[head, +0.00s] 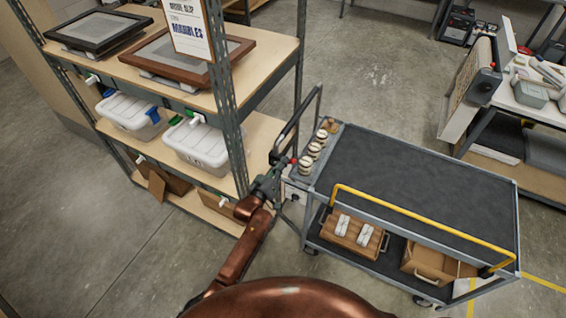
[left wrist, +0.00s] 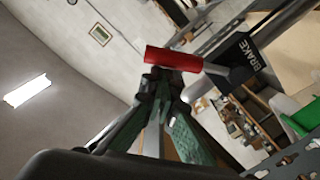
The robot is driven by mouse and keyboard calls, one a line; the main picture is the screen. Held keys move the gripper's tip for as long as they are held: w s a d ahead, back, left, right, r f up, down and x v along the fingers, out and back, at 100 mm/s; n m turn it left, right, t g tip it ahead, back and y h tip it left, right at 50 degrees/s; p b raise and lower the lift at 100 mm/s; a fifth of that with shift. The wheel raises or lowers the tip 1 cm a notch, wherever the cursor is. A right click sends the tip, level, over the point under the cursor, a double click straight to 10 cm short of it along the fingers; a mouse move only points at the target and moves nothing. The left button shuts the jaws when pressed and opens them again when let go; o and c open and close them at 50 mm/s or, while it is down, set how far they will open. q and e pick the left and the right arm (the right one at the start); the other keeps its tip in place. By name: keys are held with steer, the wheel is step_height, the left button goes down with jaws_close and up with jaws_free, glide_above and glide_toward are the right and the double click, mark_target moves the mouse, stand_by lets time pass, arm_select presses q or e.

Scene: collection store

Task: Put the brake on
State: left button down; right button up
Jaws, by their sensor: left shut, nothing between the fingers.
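The brake is a lever with a red grip (left wrist: 172,60) on a grey rod, beside a dark plate marked BRAKE (left wrist: 250,60) in the left wrist view. In the head view the red grip (head: 293,160) is a small spot at the left end of the trolley (head: 400,165). My left gripper (head: 270,182) is at that end. Its green-padded fingers are shut and empty, with their tips (left wrist: 165,78) right at the red grip and partly in front of it. Whether they touch it I cannot tell. My right gripper is not in view.
A shelf rack (head: 232,110) with framed pictures and lidded boxes stands close on the left of my arm. The trolley has a yellow rail (head: 420,225), a wooden crate (head: 352,235) and a cardboard box (head: 430,262). A bench stands at the right. Floor behind the trolley is clear.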

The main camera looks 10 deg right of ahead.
arm_select(q)
steer(key=shift+f, duration=0.2)
step_height(320, 180, up, 4)
steer(key=a+p, duration=0.2)
steer(key=p, duration=0.2)
steer(key=b+v, duration=0.2)
steer(key=v, duration=0.7)
steer(key=shift+a+f, duration=0.2)
steer(key=shift+a, duration=0.3)
